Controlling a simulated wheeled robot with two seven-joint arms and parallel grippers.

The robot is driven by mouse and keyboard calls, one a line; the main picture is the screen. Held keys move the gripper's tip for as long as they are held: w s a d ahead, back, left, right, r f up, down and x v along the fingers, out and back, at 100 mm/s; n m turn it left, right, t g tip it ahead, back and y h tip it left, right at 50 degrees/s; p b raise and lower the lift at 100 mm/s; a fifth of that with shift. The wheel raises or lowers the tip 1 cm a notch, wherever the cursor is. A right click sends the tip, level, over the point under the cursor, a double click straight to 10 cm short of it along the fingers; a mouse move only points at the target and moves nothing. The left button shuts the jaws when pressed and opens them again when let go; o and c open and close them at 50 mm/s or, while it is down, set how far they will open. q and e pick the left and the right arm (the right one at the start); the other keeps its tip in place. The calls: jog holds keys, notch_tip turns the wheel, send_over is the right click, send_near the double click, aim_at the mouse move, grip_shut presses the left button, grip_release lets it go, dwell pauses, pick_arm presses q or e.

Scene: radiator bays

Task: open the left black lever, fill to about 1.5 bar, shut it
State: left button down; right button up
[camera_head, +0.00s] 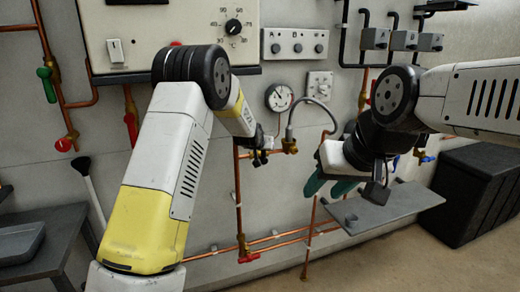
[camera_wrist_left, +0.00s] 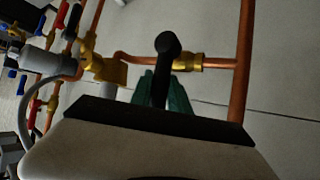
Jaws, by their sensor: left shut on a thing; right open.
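The left black lever (camera_wrist_left: 168,44) sits on a brass valve in a copper pipe. In the left wrist view the teal fingers of my left gripper (camera_wrist_left: 163,94) are closed around its stem. In the head view my left arm hides most of that grip. A grey hose (camera_head: 292,116) loops up from the brass fitting (camera_head: 289,145) right of the lever. The round pressure gauge (camera_head: 279,97) hangs on the wall above; its needle is too small to read. My right gripper (camera_head: 326,183), with teal fingers, is open and empty in front of the pipes.
A grey shelf (camera_head: 392,207) juts out below my right gripper. Red-handled valves (camera_head: 249,258) and a green-handled one (camera_head: 46,84) sit on other pipes. A black box (camera_head: 475,190) stands at the right, and a dark table with a tray (camera_head: 20,243) at the left.

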dwell(0.3)
pick_arm(q)
jog(key=shift+d, duration=0.1)
jog(key=c, duration=1.3)
grip_release()
jog(key=shift+o, duration=0.2)
jog(key=v, duration=0.7)
jog(key=shift+s+r, duration=0.2)
jog(key=shift+s, duration=0.05)
